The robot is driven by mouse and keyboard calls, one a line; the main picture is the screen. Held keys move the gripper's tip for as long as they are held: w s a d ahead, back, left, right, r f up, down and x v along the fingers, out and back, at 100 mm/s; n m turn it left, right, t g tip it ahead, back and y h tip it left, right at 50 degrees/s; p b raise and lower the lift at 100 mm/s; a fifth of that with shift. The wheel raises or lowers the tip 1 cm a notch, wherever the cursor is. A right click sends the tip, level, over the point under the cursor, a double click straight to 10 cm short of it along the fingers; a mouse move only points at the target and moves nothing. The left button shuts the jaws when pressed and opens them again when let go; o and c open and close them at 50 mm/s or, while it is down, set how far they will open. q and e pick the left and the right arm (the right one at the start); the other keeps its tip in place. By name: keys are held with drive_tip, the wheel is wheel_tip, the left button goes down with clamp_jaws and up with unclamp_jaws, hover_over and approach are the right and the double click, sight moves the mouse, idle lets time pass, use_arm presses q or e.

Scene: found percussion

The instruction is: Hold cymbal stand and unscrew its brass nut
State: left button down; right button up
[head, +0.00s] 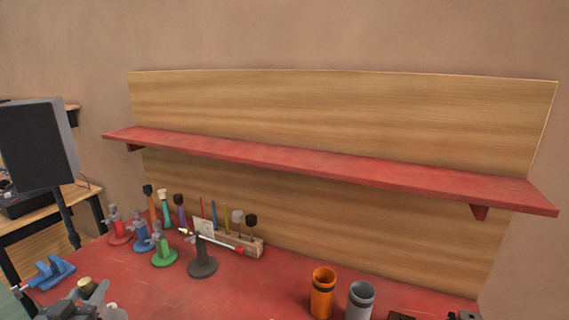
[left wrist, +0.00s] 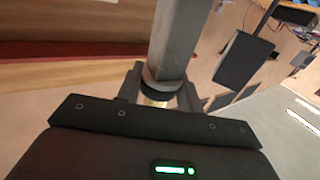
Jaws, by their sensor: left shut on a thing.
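My left gripper (left wrist: 160,92) is shut on a grey post in the left wrist view. I take this post (left wrist: 172,40) to be part of the cymbal stand. A black collar and a bit of brass (left wrist: 154,101) show between the fingers. In the head view my left gripper (head: 88,302) is at the lower left corner, partly cut off. A brass knob (head: 86,283), probably the nut, shows there beside grey metal. The rest of the stand is out of frame. I cannot make out my right gripper.
Small red (head: 119,238), blue (head: 142,244), green (head: 164,259) and dark grey (head: 202,268) stands are behind, near a wooden mallet rack (head: 246,244). Orange (head: 322,292) and grey (head: 358,300) tubes stand at front right. A red shelf (head: 330,168) overhangs. The table's centre is clear.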

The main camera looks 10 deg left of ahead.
use_arm(q)
drive_tip(key=w+d+m+h, duration=0.2)
drive_tip(key=d+h, duration=0.1)
drive_tip(key=d, duration=2.4)
drive_tip(key=shift+f+h, duration=0.25)
drive_tip(key=shift+h, duration=0.15)
drive_tip(key=shift+w+m, duration=0.1)
drive_tip(key=shift+m, duration=0.2)
drive_tip(key=d+f+m+g+h, duration=0.2)
drive_tip(key=d+m+h, duration=0.2)
drive_tip(key=d, duration=0.4)
drive_tip(key=d+f+m+g+h, duration=0.1)
drive_tip(key=d+f+m+h, duration=0.2)
drive_tip(key=d+h, duration=0.4)
drive_tip(key=shift+s+d+m+g+h, duration=0.3)
drive_tip(key=shift+s+d+m+g, duration=0.1)
drive_tip(key=shift+d, duration=0.15)
